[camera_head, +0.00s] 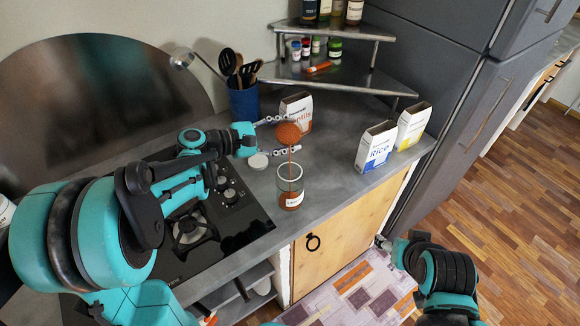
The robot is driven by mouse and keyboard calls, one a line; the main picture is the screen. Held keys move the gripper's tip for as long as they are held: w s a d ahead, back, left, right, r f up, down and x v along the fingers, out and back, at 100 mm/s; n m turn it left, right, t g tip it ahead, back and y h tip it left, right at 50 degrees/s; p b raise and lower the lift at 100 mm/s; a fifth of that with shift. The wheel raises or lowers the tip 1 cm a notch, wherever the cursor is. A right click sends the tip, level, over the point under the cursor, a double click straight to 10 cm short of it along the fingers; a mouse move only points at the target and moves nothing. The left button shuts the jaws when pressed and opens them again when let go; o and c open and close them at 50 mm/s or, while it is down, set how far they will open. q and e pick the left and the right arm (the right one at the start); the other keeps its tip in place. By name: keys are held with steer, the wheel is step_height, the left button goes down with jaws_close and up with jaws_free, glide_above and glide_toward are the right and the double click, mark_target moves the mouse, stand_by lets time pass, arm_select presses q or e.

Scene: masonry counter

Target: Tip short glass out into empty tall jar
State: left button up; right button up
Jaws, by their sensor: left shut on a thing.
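My left gripper (280,135) is shut on the short glass (289,131) above the counter. The glass is tipped, and orange-red contents show at its mouth. A thin orange stream (290,156) falls from it into the tall jar (290,179). The jar is clear, upright and open, standing near the counter's front edge. Orange matter shows in its lower part, partly behind a white label. The short glass's walls are hard to make out. My right arm is low at the right, away from the counter; its gripper (385,243) is small and its fingers are unclear.
A round lid (258,161) lies left of the jar, beside the cooktop (205,222). A lentil package (297,108) stands behind the glass. A rice package (376,147) and a yellow-white package (413,126) stand at the right. A utensil holder (244,103) and corner shelf (335,77) are behind.

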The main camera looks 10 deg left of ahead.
arm_select(q)
steer(key=shift+s+f+m+t+b, duration=0.1)
steer(key=shift+f+m+t+b, duration=0.25)
steer(key=shift+m+b, duration=0.25)
stand_by(2.1)
steer(key=shift+r+m+t+h, duration=0.3)
steer(key=shift+r+m+t, duration=0.4)
steer(key=shift+m, duration=0.5)
stand_by(4.0)
